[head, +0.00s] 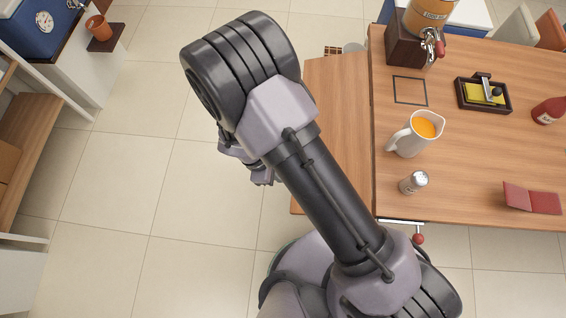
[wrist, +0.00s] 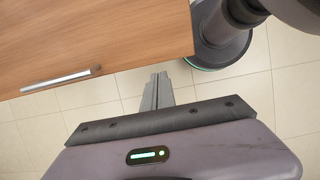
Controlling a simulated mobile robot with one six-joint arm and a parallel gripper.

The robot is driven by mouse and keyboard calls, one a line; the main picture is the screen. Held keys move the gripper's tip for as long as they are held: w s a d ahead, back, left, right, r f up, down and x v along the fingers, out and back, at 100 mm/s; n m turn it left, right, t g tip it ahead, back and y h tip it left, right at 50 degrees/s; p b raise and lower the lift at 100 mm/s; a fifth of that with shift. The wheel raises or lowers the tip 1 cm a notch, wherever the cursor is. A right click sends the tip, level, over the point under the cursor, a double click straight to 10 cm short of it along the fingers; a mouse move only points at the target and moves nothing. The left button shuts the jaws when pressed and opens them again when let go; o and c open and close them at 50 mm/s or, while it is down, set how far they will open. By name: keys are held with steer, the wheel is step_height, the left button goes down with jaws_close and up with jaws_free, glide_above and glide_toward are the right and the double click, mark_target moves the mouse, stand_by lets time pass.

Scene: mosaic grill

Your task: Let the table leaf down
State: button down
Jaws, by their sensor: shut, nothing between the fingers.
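The table leaf (head: 338,120) is a plain wooden panel along the left side of the wooden table (head: 470,205). It stands out from the table and looks about level; my arm hides part of it. A pale bar with a red knob (head: 418,238) shows under the table's near edge by the leaf seam. My gripper (wrist: 158,78) is shut and empty, just off the panel's edge. In the head view it is mostly hidden behind my arm.
On the table are a juice jug (head: 410,137), a can (head: 413,182), a drink dispenser (head: 425,30), a black tray (head: 462,101), a red bottle (head: 549,110) and a red folder (head: 532,199). The tiled floor (head: 140,190) to the left is clear.

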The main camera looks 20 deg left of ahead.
steer(key=s+b+x, duration=0.1)
steer(key=b+x, duration=0.2)
steer(key=x, duration=0.7)
steer(key=shift+w+b, duration=0.3)
steer(key=shift+w, duration=0.2)
steer(key=shift+d+f, duration=0.1)
steer(key=shift+d, duration=0.05)
